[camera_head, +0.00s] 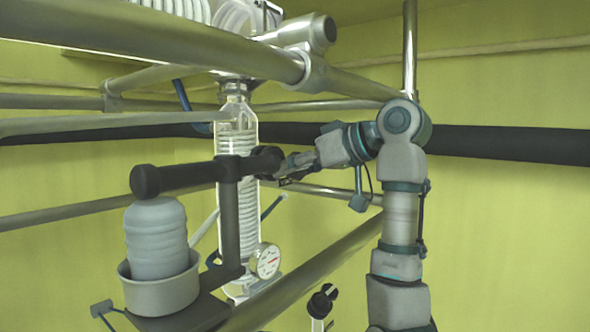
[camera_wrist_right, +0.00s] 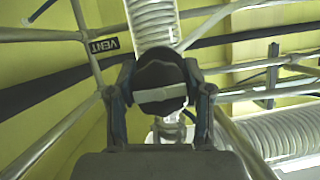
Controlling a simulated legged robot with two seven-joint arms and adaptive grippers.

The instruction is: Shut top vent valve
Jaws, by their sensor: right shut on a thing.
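A black round knob (camera_wrist_right: 160,82) with a pale bar across its face fills the middle of the right wrist view, with a VENT label (camera_wrist_right: 103,45) to its upper left. My right gripper (camera_wrist_right: 161,92) has one finger on each side of the knob and is shut on it. In the head view the black knob (camera_head: 266,157) is beside the coiled glass column (camera_head: 238,133), and my right gripper (camera_head: 285,167) reaches it from the right. The fingertips are small and partly hidden there. The pale bar lies nearly level in the wrist view. My left gripper is not in view.
Metal frame pipes (camera_head: 150,45) cross above and around the column. A black stand (camera_head: 229,220) with a grey ribbed vessel (camera_head: 157,240) in a bowl (camera_head: 160,290) is at the left. A gauge (camera_head: 266,261) and another black knob (camera_head: 322,299) are lower down.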

